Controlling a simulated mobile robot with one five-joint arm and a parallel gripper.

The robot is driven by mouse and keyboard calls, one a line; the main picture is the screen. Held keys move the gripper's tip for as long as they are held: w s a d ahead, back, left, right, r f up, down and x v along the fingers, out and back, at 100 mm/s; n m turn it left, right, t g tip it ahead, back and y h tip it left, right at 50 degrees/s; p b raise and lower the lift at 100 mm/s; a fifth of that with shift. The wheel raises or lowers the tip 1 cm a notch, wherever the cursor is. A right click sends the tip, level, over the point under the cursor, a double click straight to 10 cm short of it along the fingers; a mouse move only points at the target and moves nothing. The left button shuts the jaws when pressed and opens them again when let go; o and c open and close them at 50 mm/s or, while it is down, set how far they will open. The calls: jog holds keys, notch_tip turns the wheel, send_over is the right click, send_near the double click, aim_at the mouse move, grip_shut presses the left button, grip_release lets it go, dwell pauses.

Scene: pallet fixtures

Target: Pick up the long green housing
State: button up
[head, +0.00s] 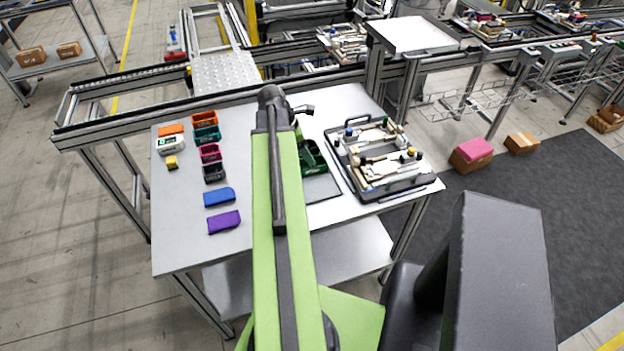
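A dark green, long, open-topped part (313,158), which looks like the long green housing, lies on the grey table (235,255). It sits just right of my arm, which hides its left side. My arm reaches forward over the table. The end of the arm, with what I take for my gripper (303,110), is at the far side of the table, beyond the green part in the picture. The fingers are too small and dark to tell whether they are open or shut. I see nothing clearly held.
Small bins in orange (204,117), teal (207,135), pink (210,153) and black (214,172) stand left of my arm. Blue (219,197) and purple (224,222) blocks lie nearer. A pallet fixture (392,185) fills the table's right side. The front left is clear.

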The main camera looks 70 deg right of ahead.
jog(key=shift+s+d+f, duration=0.1)
jog(key=shift+s+f, duration=0.05)
jog(key=shift+f, duration=0.45)
jog(key=shift+r, duration=0.1)
jog(key=b+x, duration=0.5)
jog(key=shift+f, duration=0.25)
jog(key=shift+r, duration=0.2)
jog(key=shift+c, duration=0.3)
jog(key=c, duration=1.2)
